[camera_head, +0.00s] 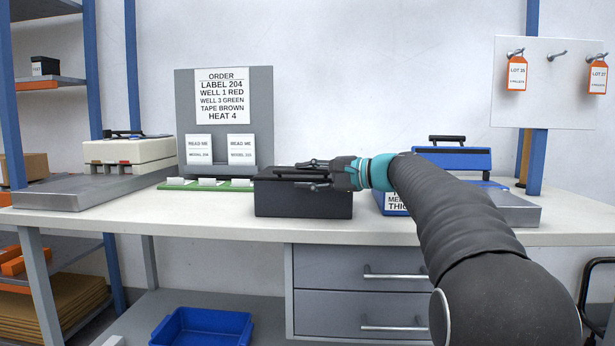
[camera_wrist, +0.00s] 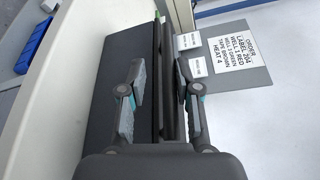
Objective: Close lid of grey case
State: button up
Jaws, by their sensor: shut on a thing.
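The dark grey case (camera_head: 303,200) stands on the bench in the middle of the head view. Its top looks low and flat there, but my gripper partly hides it, and I cannot tell whether the lid is fully down. My gripper (camera_head: 308,173) reaches in from the right at the height of the case's top. In the wrist view my gripper (camera_wrist: 163,80) has its fingers on either side of a dark strip along the case (camera_wrist: 108,105). It is shut on this part; I cannot tell whether it is the handle or the lid's edge.
A blue case (camera_head: 455,160) with its lid up is at right, partly behind my arm. A beige case (camera_head: 128,152) sits on a grey platform at left. An order board (camera_head: 222,140) stands behind, with a green strip (camera_head: 190,184) before it. Bench front is clear.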

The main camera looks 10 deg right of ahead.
jog(key=v, duration=1.2)
jog(key=s+a+f+n+g+h+p, duration=0.35)
jog(key=s+a+f+h, duration=0.25)
jog(key=s+a+f, duration=0.6)
jog(key=s+d+f+n+h+p, duration=0.2)
jog(key=s+f, duration=0.4)
jog(key=s, duration=0.4)
jog(key=s+d+f+n+g+h+p, duration=0.1)
jog(key=s+f+n+h, duration=0.4)
jog(key=s, duration=0.5)
jog(key=shift+s+d+f+p, duration=0.3)
jog(key=shift+d+f+p, duration=0.4)
jog(key=shift+p, duration=0.15)
jog(key=shift+a, duration=0.1)
